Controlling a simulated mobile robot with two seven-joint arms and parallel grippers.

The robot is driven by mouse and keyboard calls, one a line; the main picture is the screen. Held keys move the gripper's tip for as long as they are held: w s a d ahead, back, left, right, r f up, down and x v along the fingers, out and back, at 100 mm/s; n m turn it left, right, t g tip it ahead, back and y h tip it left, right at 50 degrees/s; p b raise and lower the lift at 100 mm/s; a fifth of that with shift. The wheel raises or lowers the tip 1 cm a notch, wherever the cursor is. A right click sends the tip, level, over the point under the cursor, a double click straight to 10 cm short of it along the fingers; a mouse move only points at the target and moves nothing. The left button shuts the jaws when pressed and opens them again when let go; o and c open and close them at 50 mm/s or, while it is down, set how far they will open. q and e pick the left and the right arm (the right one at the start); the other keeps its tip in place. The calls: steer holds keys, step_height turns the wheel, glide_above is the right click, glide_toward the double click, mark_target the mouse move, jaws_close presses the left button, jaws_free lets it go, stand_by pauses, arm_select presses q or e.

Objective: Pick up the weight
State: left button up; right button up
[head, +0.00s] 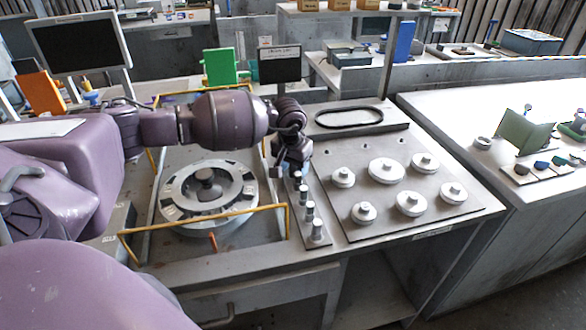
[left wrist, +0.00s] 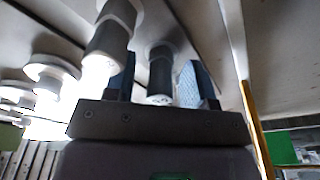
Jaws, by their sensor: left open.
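Several small metal cylinders stand upright in a row on a narrow strip; one weight-like cylinder (head: 308,208) shows clearly in the head view. My left gripper (head: 291,170) is low over the far end of this row, pointing down. In the left wrist view, its open fingers (left wrist: 160,85) stand on both sides of a grey cylinder (left wrist: 160,72); I cannot tell whether they touch it. A second cylinder (left wrist: 112,35) is just left of the fingers. Round knobbed discs (head: 386,170) sit on a plate to the right. My right gripper is not in view.
A round slotted housing (head: 178,196) sits left of the row, inside a yellow rail (head: 205,219). A black oval belt (head: 348,116) lies behind the discs. A small dark screen (head: 279,64) stands behind the arm. The right-hand bench has clear room.

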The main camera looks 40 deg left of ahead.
arm_select(q)
jaws_close()
step_height(320, 180, up, 25)
steer(key=p, duration=0.2)
stand_by(1.0)
steer(key=shift+r, duration=0.1)
